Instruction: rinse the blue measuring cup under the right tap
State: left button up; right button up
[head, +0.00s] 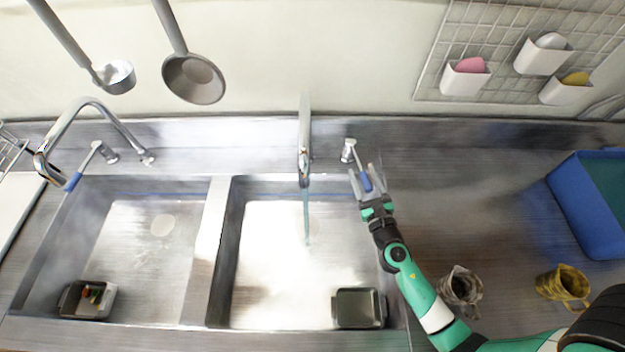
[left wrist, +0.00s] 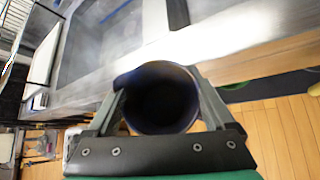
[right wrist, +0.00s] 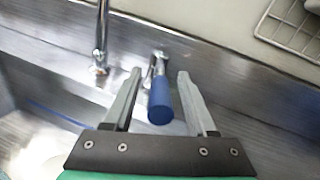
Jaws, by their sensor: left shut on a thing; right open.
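The right tap (head: 304,150) stands behind the right basin (head: 235,250), and a thin bluish stream runs down from its spout. Its lever has a blue grip (right wrist: 160,102). My right gripper (head: 365,174) is open around this lever, with one finger on each side and gaps visible in the right wrist view (right wrist: 160,74). My left gripper (left wrist: 160,88) is shut on a dark, bluish round cup, the blue measuring cup (left wrist: 160,98), whose opening faces the left wrist camera. The cup's inside is too dark to read. The left gripper and this cup are outside the head view.
Small metal containers sit in the left basin (head: 88,299) and right basin (head: 358,308). A grey jug (head: 461,288), a yellow jug (head: 562,284) and a blue bin (head: 585,215) stand on the right counter. Ladles hang behind.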

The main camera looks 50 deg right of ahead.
jog(key=v, duration=1)
jog(key=shift+s, duration=0.25)
jog(key=shift+a, duration=0.1)
